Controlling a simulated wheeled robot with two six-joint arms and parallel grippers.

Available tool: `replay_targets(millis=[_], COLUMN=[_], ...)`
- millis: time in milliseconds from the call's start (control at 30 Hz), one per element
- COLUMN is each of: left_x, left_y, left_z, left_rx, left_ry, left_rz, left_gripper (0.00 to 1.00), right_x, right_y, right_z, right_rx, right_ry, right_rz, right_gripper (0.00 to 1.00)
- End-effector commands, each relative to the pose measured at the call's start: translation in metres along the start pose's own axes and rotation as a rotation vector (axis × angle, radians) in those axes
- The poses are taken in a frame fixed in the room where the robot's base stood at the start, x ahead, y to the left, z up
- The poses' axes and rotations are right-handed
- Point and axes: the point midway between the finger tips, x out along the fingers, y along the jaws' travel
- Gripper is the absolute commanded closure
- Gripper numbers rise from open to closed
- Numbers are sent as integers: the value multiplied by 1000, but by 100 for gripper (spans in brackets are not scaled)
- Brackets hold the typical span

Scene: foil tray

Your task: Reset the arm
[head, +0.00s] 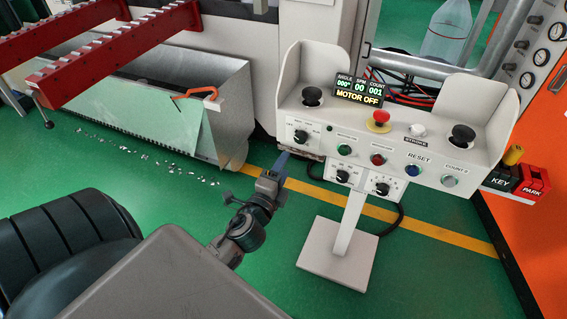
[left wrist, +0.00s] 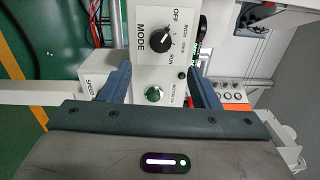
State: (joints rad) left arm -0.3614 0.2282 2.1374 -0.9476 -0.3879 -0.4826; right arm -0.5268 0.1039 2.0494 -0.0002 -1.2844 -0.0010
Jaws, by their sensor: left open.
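My left arm (head: 240,232) reaches up from the bottom middle of the head view. Its left gripper (head: 280,164) is in front of the lower left side of the white control console (head: 330,125). In the left wrist view, the two blue fingers of the left gripper (left wrist: 163,88) stand apart with nothing held between them. Beyond them are the black MODE knob (left wrist: 162,40) and a green button (left wrist: 154,94) on the panel. Whether a finger touches the panel cannot be told. My right gripper is not in view.
The console stands on a white post and base plate (head: 338,262). A metal bin (head: 225,105) with a glass-like sheet is at left, shards on the green floor beside it. Red rails (head: 110,45) are above. An orange cabinet (head: 535,190) is at right. Floor between is clear.

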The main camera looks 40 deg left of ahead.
Motion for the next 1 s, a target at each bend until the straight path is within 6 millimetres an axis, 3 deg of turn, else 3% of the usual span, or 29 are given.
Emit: replay_targets(millis=[333, 400, 467, 567, 633, 767, 867, 1000], left_x=[0, 1, 2, 0, -8, -43, -84, -160], left_y=[2, 12, 30, 84, 134, 228, 293, 370], left_z=[0, 1, 3, 8, 13, 21, 26, 31], left_rx=[-3, -19, -53, -151, -244, -430, -566, -747], left_ry=[-1, -4, -11, -39, -77, -180, -285, -471], left_rz=[4, 29, 76, 208, 328, 554, 715, 922], left_gripper=[44, 44, 44, 44, 44, 44, 44, 44], right_x=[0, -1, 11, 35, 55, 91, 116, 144], right_y=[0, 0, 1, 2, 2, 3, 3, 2], right_z=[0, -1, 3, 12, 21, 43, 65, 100], right_rx=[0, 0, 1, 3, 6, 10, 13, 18], right_ry=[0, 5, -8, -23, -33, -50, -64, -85], right_rz=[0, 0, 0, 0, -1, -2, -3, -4], right_gripper=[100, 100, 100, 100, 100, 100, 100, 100])
